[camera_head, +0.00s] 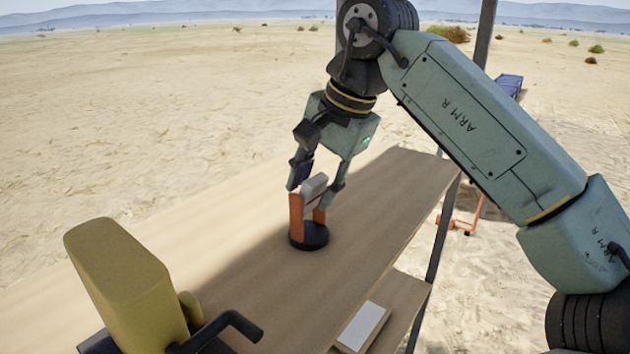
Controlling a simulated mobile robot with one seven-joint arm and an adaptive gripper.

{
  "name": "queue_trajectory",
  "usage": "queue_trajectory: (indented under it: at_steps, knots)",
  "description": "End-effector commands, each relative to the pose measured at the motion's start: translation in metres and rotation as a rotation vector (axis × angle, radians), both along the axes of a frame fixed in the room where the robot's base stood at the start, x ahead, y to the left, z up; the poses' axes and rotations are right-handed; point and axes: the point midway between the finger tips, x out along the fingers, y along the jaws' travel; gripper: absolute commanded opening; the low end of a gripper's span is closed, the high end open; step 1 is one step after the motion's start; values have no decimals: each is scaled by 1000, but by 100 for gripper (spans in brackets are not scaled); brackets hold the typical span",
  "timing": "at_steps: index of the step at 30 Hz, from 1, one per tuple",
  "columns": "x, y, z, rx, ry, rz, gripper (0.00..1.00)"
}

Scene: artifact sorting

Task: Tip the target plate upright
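A light grey-white plate (315,187) stands upright, slightly tilted, in a small holder with orange posts (296,218) and a round black base (311,240) on the wooden table. My gripper (312,190) reaches down from above, with its fingers apart on either side of the plate's upper part. I cannot tell whether the fingers touch the plate. The far finger and part of the plate's lower edge are partly hidden.
The long wooden table (381,200) is largely clear around the holder. A white slab in a tray (362,326) lies on a lower shelf at the front. A yellow body with a black handle (125,275) fills the lower left. A dark post (440,240) stands at the right edge.

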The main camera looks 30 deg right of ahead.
Motion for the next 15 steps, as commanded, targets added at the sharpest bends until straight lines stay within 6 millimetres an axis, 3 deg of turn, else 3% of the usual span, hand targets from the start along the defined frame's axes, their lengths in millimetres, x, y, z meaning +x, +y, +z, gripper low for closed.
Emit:
queue_trajectory:
  at_steps: [6,15]
  knots:
    - [0,0,0,0,0,0,35]
    - [0,0,0,0,0,0,15]
